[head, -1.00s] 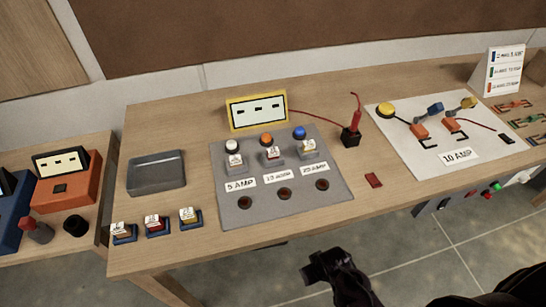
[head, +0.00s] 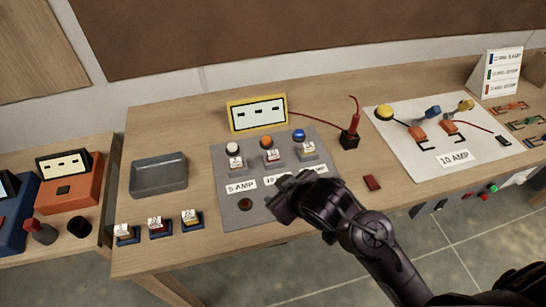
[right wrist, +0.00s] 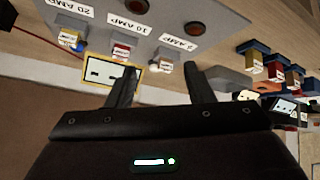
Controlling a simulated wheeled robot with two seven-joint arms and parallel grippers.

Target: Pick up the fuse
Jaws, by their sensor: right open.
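Three small fuses with white labels stand in blue holders at the table's front left: a left one (head: 124,232), a middle one (head: 156,225) and a right one (head: 189,217). They also show in the right wrist view, at right (right wrist: 254,60). Three more labelled fuses sit in the grey panel (head: 226,208), the left one (head: 235,160) behind the 5 AMP label. My right gripper (head: 281,197) is above the panel's front, hiding two labels and two round sockets. In the right wrist view its fingers (right wrist: 160,84) are apart with nothing between them. My left gripper is out of view.
An empty grey tray (head: 158,190) lies left of the panel. A yellow-framed meter (head: 257,114) stands behind it. A red probe in a black block (head: 350,138) and a small red piece (head: 372,183) lie right. A white wiring board (head: 400,150) is further right.

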